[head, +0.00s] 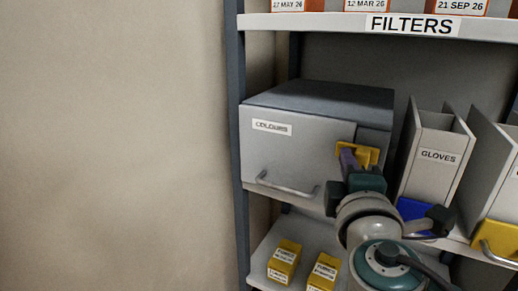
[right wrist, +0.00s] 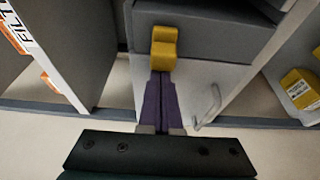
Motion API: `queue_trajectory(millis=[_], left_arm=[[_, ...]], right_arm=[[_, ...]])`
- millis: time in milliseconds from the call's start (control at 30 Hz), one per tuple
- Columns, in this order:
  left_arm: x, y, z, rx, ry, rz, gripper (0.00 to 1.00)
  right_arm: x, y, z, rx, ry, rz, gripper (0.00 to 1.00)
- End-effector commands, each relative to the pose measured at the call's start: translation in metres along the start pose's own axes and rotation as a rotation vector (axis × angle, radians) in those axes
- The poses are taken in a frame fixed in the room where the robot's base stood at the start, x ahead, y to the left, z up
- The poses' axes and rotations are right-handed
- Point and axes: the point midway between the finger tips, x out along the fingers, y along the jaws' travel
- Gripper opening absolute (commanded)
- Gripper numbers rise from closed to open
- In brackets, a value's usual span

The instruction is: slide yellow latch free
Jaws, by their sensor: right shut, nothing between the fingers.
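The yellow latch (head: 368,156) sits at the upper right of the front of a grey box labelled COLOURS (head: 300,150). In the right wrist view the latch (right wrist: 164,47) is a stepped yellow block on the grey front. My right gripper (head: 347,158) is shut and empty, with its purple fingers at the latch's left side in the head view. In the right wrist view the fingertips (right wrist: 161,74) meet the latch's lower edge; I cannot tell if they touch. My left gripper is not in view.
The box has a silver bar handle (head: 288,187) low on its front. Grey GLOVES bins (head: 436,157) stand close on the right. Yellow labelled boxes (head: 284,262) lie on the shelf below. A FILTERS shelf edge (head: 411,25) runs above. Left of the rack is bare wall.

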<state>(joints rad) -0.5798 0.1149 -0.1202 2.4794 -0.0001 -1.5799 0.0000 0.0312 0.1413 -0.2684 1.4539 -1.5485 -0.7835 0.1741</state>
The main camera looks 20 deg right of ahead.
Motion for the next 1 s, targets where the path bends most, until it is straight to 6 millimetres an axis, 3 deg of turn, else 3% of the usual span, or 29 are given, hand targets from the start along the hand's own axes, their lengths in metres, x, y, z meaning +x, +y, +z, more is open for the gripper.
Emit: queue_trajectory(millis=[267,600,1000], left_arm=[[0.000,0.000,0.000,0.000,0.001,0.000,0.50],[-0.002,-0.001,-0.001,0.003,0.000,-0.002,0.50],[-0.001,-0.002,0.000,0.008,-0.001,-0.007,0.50]], right_arm=[[0.000,0.000,0.001,0.000,0.000,0.000,0.00],[-0.013,0.000,0.038,-0.001,-0.001,0.001,0.00],[-0.011,0.000,0.040,-0.001,-0.006,0.002,0.00]])
